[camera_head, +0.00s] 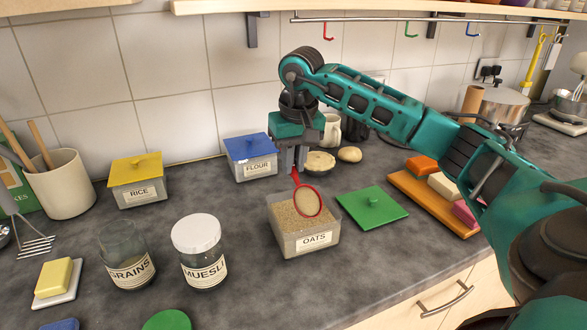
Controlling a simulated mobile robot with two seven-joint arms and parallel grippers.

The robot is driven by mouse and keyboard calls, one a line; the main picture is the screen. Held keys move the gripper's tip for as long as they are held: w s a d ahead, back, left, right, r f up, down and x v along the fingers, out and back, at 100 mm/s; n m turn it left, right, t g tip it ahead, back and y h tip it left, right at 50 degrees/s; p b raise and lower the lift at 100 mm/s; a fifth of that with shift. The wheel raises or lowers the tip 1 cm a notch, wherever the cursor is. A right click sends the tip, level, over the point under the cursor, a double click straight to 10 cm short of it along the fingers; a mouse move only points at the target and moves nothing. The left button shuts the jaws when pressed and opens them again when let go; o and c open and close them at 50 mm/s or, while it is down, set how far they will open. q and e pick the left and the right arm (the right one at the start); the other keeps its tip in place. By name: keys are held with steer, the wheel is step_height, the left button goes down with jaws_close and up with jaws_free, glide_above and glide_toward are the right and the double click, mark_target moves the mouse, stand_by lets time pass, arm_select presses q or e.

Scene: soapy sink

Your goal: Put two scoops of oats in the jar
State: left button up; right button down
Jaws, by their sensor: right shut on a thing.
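The oats box (305,240), a clear square container labelled OATS, stands open on the counter with oats in it. My right gripper (294,172) points down above its back edge, shut on the handle of a red scoop (297,182). The scoop's round bowl is over the oats and looks tan inside; I cannot tell whether it touches them or how full it is. A glass jar labelled GRAINS (128,262) stands at left without a lid on top. A jar labelled MUESLI (200,262) beside it has a white lid on. My left gripper is out of view.
A green square lid (372,208) lies right of the oats box. The blue-lidded flour box (252,160) and yellow-lidded rice box (138,182) stand behind. A board (420,196) with coloured blocks is at right. The counter between the muesli jar and oats box is clear.

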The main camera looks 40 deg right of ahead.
steer(key=shift+w+r+g, duration=0.45)
steer(key=shift+g, duration=0.15)
steer(key=shift+w+d+r+g+y, duration=0.15)
steer(key=shift+w+g+y, duration=0.15)
steer(key=shift+g, duration=0.25)
steer(key=shift+w+d+r+g+y, duration=0.2)
steer(key=shift+w+g, duration=0.25)
steer(key=shift+g, duration=0.15)
steer(key=shift+w+d+r+g+y, duration=0.1)
steer(key=shift+w+r+g+y, duration=0.1)
steer(key=shift+w+g, duration=0.25)
steer(key=shift+s, duration=0.1)
